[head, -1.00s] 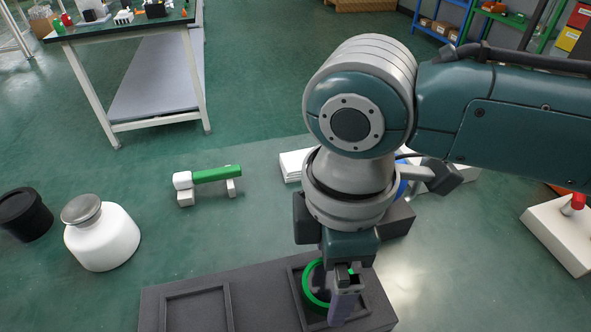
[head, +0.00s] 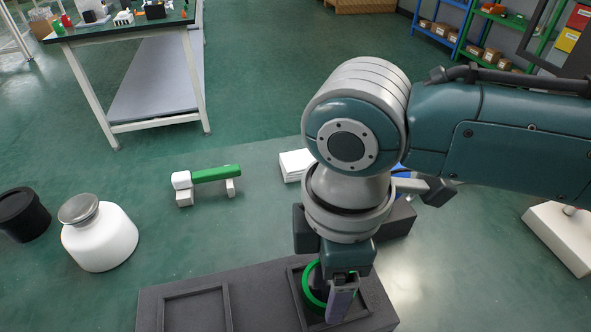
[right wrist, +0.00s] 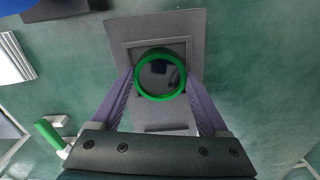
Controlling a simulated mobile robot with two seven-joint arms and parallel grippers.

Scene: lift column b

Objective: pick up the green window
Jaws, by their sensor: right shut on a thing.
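The green window is a green ring around a dark round pane. In the head view the ring (head: 310,284) shows at the right recess of a dark grey holder (head: 258,295), partly hidden by my right gripper (head: 340,300). In the right wrist view the whole green window (right wrist: 161,75) lies between the two purple fingers of the right gripper (right wrist: 160,85). The gripper points down and is shut on the ring from both sides. I cannot tell whether the ring touches the holder's floor. My left gripper is not in view.
The holder's left recess (head: 195,308) is empty. A white bottle with a grey cap (head: 99,235), a black cup (head: 22,215) and a green-handled white part (head: 215,174) stand to the left. White flat pieces (head: 294,164) lie behind my arm. A workbench (head: 130,30) stands farther back.

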